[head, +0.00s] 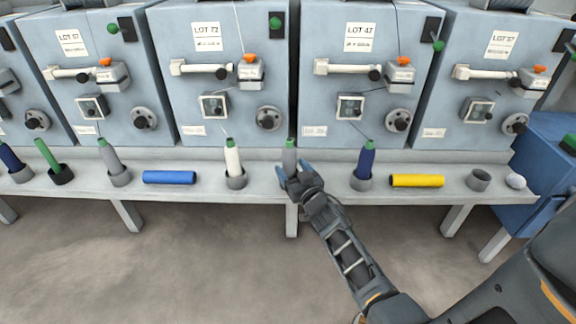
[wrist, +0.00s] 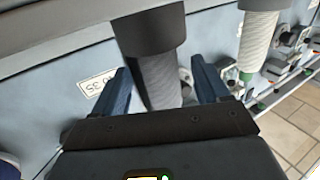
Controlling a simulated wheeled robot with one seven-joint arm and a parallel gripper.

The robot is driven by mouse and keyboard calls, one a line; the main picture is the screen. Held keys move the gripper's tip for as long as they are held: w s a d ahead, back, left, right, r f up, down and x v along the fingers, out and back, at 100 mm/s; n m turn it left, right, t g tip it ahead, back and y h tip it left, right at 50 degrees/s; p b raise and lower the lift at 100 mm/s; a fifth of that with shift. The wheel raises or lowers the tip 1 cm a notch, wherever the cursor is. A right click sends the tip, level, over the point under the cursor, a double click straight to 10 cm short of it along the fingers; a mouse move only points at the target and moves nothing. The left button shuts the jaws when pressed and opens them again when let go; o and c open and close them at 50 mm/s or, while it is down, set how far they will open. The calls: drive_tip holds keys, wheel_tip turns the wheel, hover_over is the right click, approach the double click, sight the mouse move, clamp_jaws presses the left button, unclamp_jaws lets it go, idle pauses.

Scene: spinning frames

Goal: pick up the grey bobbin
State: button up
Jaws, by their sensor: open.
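A grey bobbin (head: 289,154) with a green tip stands upright on the ledge in front of the machines, in the middle of the head view. My gripper (head: 293,173) is at its lower part, and the bobbin's foot is hidden there. In the wrist view, the picture is turned over and the grey bobbin (wrist: 160,82) is between the two blue fingers of my open gripper (wrist: 164,88), with gaps at the sides. Its dark cup (wrist: 152,30) shows above the fingers. Another grey bobbin (head: 109,155) stands in a cup farther left.
A white bobbin (head: 233,158) stands to the left and a dark blue one (head: 365,158) to the right, both in cups. A blue roll (head: 169,177) and a yellow roll (head: 416,181) lie on the ledge (head: 330,192). An empty cup (head: 479,180) is at the right.

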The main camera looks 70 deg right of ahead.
drive_tip(key=shift+x, duration=1.25)
drive_tip(key=shift+c, duration=0.2)
drive_tip(key=c, duration=1)
drive_tip(key=shift+c, duration=0.2)
drive_tip(key=shift+r, duration=0.15)
